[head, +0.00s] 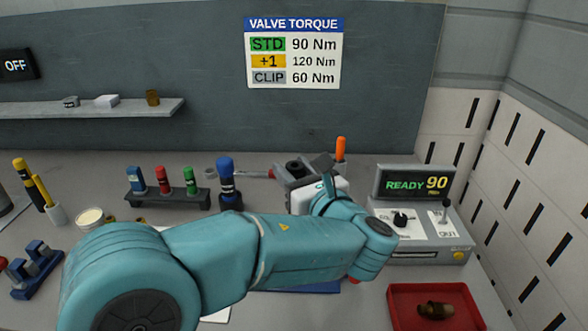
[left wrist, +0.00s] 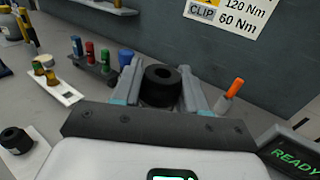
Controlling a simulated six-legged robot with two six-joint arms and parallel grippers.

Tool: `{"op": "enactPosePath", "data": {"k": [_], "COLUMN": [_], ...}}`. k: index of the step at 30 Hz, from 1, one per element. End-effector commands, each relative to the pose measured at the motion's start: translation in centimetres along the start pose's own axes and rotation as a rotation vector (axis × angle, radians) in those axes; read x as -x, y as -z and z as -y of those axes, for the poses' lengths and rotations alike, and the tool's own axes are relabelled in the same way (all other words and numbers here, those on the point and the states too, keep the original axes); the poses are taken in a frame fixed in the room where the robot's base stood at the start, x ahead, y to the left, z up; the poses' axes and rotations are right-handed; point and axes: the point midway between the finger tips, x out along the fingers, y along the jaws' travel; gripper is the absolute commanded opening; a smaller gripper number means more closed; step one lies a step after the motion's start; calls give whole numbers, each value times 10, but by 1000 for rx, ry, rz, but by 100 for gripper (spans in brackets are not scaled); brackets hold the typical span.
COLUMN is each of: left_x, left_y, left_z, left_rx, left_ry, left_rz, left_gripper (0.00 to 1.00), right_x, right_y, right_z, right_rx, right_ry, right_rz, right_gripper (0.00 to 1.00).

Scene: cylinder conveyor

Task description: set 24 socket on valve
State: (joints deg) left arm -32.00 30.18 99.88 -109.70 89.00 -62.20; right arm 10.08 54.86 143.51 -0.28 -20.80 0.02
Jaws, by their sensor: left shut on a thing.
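My left gripper (head: 292,169) reaches over the bench, its arm coming in from the left. It is shut on a black socket (left wrist: 162,86), a short thick ring with its open hole facing up. The left wrist view shows the socket between the two grey fingers. In the head view the socket (head: 295,165) is small and partly covered by the gripper. I see no 24 mark on it. A second black socket (left wrist: 15,140) stands on a white card at the left of the wrist view. I cannot pick out the valve with certainty. My right gripper is not in view.
A control box (head: 425,232) with a display (head: 416,183) reading READY 90 stands at right. A red tray (head: 400,322) holds a brown part (head: 436,310). A tool rack (head: 168,198) and a blue-topped tool (head: 228,183) stand left of the gripper. An orange handle (head: 341,149) stands behind.

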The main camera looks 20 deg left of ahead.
Motion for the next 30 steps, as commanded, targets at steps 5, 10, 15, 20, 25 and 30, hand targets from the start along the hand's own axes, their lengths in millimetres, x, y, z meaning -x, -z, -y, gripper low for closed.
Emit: {"op": "enactPosePath", "data": {"k": [5,10,15,20,25,30], "left_x": [0,0,0,0,0,0], "left_y": [5,10,14,18,22,26], "left_z": [0,0,0,0,0,0], "left_rx": [0,-1,0,0,0,1], "left_ry": [0,0,0,0,0,0], "left_rz": [1,1,1,1,1,1], "left_gripper": [8,8,8,8,8,8], "right_x": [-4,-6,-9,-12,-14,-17], "right_y": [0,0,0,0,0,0], "right_z": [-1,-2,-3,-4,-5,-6], "right_rx": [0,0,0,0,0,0], "right_ry": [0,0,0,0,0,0], "right_rz": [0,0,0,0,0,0], "right_gripper": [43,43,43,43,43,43]}}
